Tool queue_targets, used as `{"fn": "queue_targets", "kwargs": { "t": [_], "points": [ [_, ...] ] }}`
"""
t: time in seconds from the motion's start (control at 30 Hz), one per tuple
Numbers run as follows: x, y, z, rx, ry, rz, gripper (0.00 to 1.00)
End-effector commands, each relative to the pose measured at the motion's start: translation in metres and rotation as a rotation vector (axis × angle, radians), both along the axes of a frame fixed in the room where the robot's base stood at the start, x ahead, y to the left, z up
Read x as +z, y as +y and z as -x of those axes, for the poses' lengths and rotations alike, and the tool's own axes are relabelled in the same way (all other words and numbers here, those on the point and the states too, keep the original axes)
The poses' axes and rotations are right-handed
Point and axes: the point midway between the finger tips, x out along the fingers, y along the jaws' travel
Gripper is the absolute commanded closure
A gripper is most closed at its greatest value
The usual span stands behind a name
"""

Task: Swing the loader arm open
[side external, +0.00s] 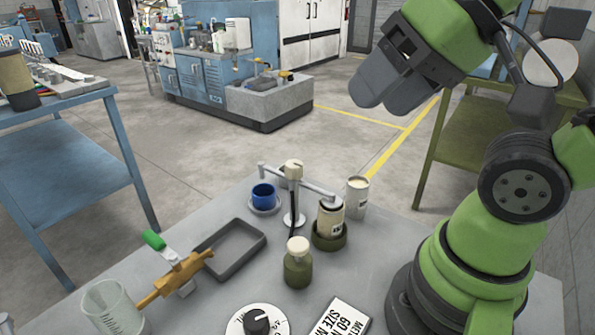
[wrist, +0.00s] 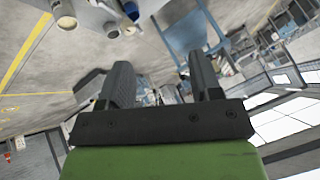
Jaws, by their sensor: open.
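What looks like the loader arm (side external: 318,190) is a thin grey horizontal bar on an upright post (side external: 294,205) with a pale cap, standing on a round base mid-table. The bar reaches left over a blue cup (side external: 263,194) and right to a labelled cream canister (side external: 331,217) in a dark green holder. My gripper (side external: 382,102) is high above the table, up and right of the loader arm and well clear of it. In the wrist view my gripper (wrist: 161,68) has its two dark fingers apart with nothing between them.

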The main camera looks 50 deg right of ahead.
Motion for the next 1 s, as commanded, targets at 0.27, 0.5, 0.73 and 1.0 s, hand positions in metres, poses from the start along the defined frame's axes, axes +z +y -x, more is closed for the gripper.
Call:
{"fn": "queue_targets", "kwargs": {
  "t": [0.27,0.5,0.73,1.0],
  "points": [
    [0.004,-0.011,-0.043,0.013,0.144,0.061,0.37],
    [-0.02,-0.036,-0.111,0.041,0.362,0.14,0.37],
    [-0.066,-0.061,-0.16,0.073,0.541,0.188,0.37],
    [-0.096,-0.073,-0.177,0.089,0.619,0.205,0.37]
  ]
}}
